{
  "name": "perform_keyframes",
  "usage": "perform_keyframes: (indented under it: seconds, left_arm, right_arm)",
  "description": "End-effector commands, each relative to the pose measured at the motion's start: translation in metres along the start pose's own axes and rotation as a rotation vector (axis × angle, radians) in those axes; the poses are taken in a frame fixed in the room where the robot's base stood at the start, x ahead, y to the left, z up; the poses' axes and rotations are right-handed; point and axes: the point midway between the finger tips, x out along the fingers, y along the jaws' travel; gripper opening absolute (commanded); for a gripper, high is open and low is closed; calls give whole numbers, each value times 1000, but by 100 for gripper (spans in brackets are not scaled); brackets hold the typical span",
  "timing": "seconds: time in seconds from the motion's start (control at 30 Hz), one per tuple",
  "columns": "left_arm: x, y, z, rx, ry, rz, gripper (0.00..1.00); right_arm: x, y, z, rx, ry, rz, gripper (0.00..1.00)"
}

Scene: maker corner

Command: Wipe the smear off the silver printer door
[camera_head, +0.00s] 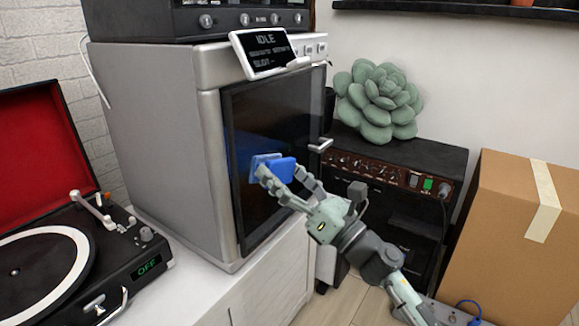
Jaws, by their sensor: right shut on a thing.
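The silver printer (165,130) stands on a white cabinet, with its dark glass door (268,112) facing right and shut. My right gripper (280,177) is in front of the door and is shut on a blue sponge or cloth (284,172). The blue thing is close to the glass around its lower middle; a bluish patch beside it may be its reflection or the smear, and I cannot tell which. I cannot tell for sure whether it touches the glass. No other smear is clear. My left gripper is not in view.
A turntable (120,240) with an open red lid is on the left of the white cabinet (262,285). A black amplifier (425,160) with a succulent cushion (380,100) stands behind my right arm. A cardboard box (510,230) is at the right. The printer's door handle (321,145) sticks out.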

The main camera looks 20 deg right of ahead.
Motion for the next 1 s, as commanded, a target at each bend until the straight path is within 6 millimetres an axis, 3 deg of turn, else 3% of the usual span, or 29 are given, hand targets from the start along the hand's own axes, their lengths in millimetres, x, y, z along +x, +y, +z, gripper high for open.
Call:
perform_keyframes:
  seconds: [0.37,1.0]
  left_arm:
    - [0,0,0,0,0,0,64]
    - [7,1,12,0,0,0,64]
  right_arm:
    - [-1,6,-2,0,1,4,47]
    - [-53,5,21,0,1,2,47]
